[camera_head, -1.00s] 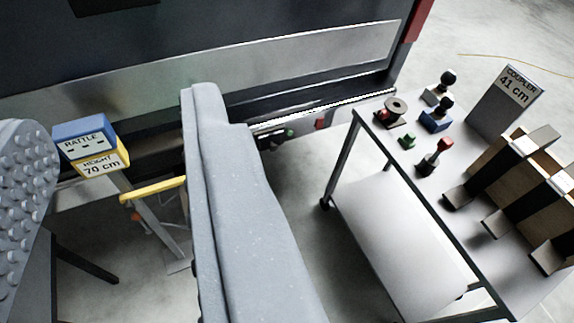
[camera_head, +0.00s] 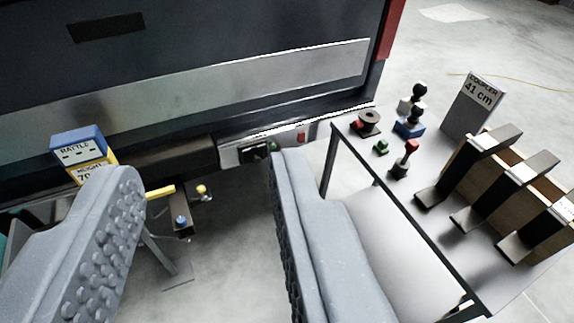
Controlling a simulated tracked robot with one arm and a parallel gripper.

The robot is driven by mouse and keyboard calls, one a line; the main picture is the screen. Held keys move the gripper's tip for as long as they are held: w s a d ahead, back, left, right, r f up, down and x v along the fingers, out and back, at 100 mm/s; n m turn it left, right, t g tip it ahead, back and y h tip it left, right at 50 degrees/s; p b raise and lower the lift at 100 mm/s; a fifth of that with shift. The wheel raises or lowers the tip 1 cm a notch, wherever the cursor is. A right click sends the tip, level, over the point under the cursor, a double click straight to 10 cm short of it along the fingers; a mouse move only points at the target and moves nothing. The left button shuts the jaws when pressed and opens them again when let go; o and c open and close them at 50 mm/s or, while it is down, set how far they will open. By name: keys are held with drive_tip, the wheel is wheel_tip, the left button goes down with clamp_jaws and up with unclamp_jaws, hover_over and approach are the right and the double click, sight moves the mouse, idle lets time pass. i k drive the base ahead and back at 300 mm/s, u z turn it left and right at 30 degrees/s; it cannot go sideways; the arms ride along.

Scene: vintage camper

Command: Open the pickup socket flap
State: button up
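The pickup's rear bumper (camera_head: 230,156) runs under the dark tailgate. A small black socket (camera_head: 256,151) with a green detail beside it sits on the bumper, and a red light is to its right. The socket is too small to tell its flap clearly; it looks shut. My gripper (camera_head: 205,172) has two thick grey fingers, the left one with a studded pad. In the picture the socket lies between the fingertips, just left of the right fingertip. The fingers appear nearer to me than the bumper, not touching it.
A metal table (camera_head: 395,220) at the right carries couplers, small blocks, brackets and a "COUPLER 41 cm" sign (camera_head: 472,106). A blue "RATTLE" box (camera_head: 78,142) stands at the left. A hitch part (camera_head: 182,222) is below the bumper. Open concrete floor lies between hitch and table.

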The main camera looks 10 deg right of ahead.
sight(255, 154)
drive_tip(key=z, duration=0.1)
drive_tip(key=i, duration=1)
drive_tip(key=u, duration=0.05)
